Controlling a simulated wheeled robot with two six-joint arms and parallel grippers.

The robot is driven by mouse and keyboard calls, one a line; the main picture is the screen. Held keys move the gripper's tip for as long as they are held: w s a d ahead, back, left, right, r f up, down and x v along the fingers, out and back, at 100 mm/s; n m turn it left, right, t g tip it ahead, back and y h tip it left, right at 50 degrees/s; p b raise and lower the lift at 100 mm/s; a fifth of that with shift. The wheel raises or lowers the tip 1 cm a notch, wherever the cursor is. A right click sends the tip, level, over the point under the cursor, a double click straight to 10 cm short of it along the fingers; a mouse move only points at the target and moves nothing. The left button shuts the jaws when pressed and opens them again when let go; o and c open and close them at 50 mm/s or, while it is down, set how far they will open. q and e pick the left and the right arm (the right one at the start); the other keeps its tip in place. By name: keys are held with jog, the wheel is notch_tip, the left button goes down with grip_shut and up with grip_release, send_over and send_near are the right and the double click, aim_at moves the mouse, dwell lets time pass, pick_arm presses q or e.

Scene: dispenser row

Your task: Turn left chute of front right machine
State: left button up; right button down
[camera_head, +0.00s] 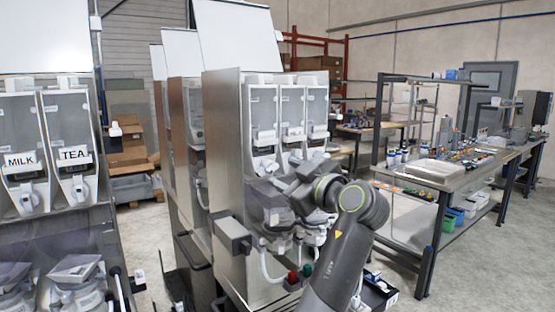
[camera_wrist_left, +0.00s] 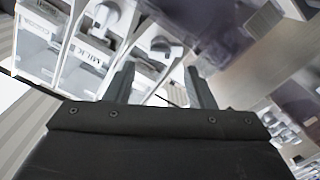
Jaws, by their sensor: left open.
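The front right machine (camera_head: 225,150) is a steel cabinet in the middle of the head view, with a row of clear-fronted canisters. Its left canister (camera_head: 263,112) has a white chute (camera_head: 266,167) below it, just above my gripper. My left gripper (camera_head: 283,192) is at the machine's front, below the canisters, and its arm hides part of the lower front. My right gripper is not in view.
Another machine (camera_head: 50,230) with MILK and TEA labels stands at the left. A grey box (camera_head: 234,236) sticks out of the front right machine's side. A workbench (camera_head: 460,178) with small items stands at the right.

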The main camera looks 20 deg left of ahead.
aim_at(274, 168)
pick_arm(q)
jog(key=shift+p+x, duration=0.6)
jog(key=shift+x, duration=1.6)
jog(key=c, duration=1)
